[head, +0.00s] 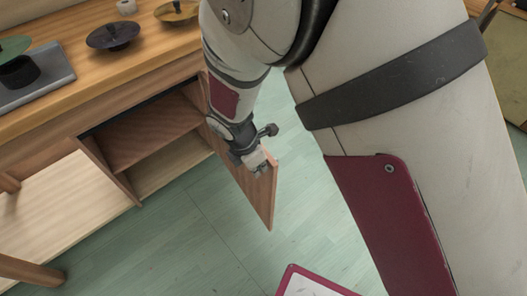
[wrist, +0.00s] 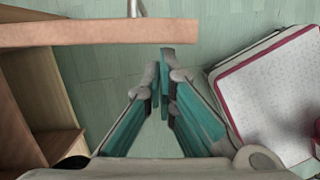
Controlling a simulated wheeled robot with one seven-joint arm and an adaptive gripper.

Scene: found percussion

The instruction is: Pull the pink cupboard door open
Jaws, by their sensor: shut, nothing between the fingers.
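The pinkish-brown cupboard door (head: 264,200) stands swung well out from the cupboard, leaving the compartment (head: 150,150) beside it exposed. In the wrist view the door's edge (wrist: 70,34) runs across the upper left, with a small grey fitting, perhaps its handle, above it. My gripper (head: 258,167) is at the door's outer part in the head view. In the wrist view its teal-padded fingers (wrist: 165,62) are shut and empty, just below the door's edge near its free end. I cannot tell whether they touch the door.
A wooden counter (head: 60,90) above the cupboard carries dark dishes (head: 112,36) and a grey tray (head: 40,92). A red-rimmed white object (wrist: 265,85) sits on the green plank floor at right. Bare floor lies beyond the door.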

